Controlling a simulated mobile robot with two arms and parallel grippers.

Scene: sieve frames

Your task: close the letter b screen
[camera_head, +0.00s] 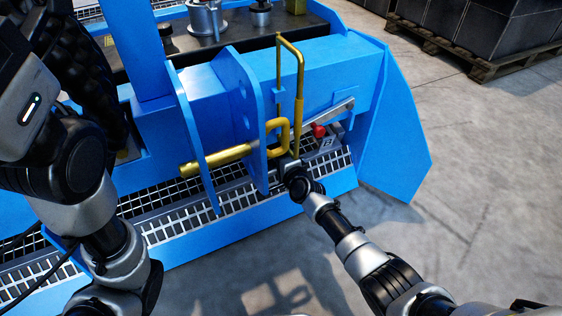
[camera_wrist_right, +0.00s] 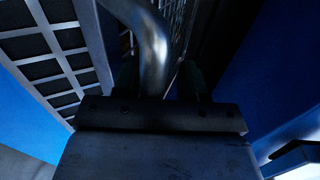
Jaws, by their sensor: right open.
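The slatted screens lie in a pale grid along the foot of the blue machine (camera_head: 345,80); one grid section (camera_head: 185,224) shows beside the tall blue plates. A small grey tag (camera_head: 328,142) sits near the right end of the grids, its mark too small to read surely. My right gripper (camera_head: 290,164) is low at the machine's front, by the grid. In the right wrist view, a bent metal bar (camera_wrist_right: 153,45) passes between the open fingers of my right gripper (camera_wrist_right: 160,80); I cannot tell whether they touch it. My left arm shows at left, but its gripper does not.
A yellow bent rod (camera_head: 299,85) and a yellow pin (camera_head: 217,158) stand close to my right gripper. A red knob (camera_head: 319,131) and grey lever (camera_head: 335,112) are just right. Floor is clear in front.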

